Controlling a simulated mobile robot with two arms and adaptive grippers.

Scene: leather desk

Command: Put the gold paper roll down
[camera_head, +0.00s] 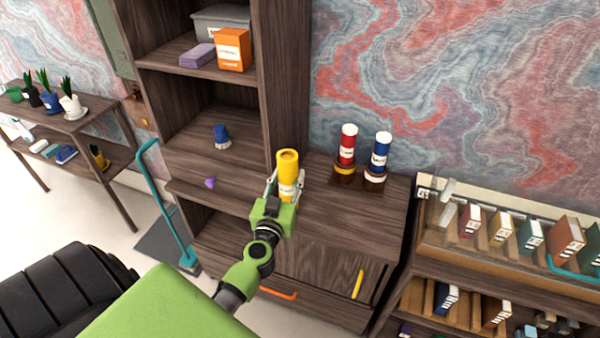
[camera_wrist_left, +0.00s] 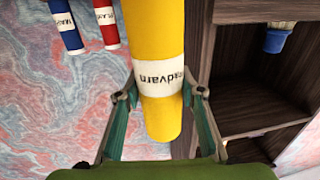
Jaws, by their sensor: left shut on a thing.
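The gold paper roll (camera_head: 287,165) is a yellow cylinder with a white label. My left gripper (camera_head: 285,189) is shut on it and holds it roughly upright, over the left part of the wooden desk top (camera_head: 335,218). In the left wrist view the roll (camera_wrist_left: 155,35) stands between the two fingers, and its label reads in part "eadvarn". I cannot tell whether its lower end touches the desk. My right gripper is not in view.
A red roll (camera_head: 347,145) and a blue roll (camera_head: 380,150) stand in a dark holder (camera_head: 345,180) at the back of the desk. A tall shelf (camera_head: 285,70) rises at the left. The desk's front right is clear.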

